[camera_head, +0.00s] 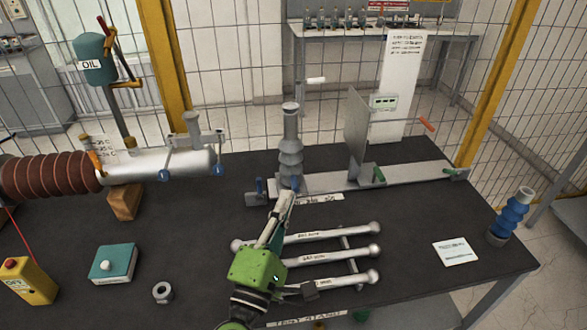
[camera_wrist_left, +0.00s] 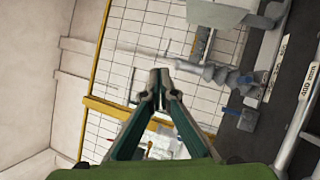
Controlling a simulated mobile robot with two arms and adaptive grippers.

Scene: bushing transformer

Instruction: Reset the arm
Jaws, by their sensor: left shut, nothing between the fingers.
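My left gripper (camera_head: 285,200) has a green body and grey fingers. It is over the middle of the dark table (camera_head: 200,230), with its fingers pointing up and away toward the back. In the left wrist view its fingertips (camera_wrist_left: 160,78) meet with nothing between them, so it is shut and empty. Its body hides part of the rack of silver rods (camera_head: 330,258). The grey ribbed bushing (camera_head: 290,150) stands upright just beyond the fingertips; I cannot tell how large the gap is. My right gripper is not in view.
A horizontal bushing with brown ribs (camera_head: 50,178) lies at the left. A teal button box (camera_head: 113,264), a yellow box (camera_head: 28,281) and a nut (camera_head: 162,292) are at the front left. A blue bushing (camera_head: 512,216) stands at the right edge. A wire fence (camera_head: 235,80) runs behind.

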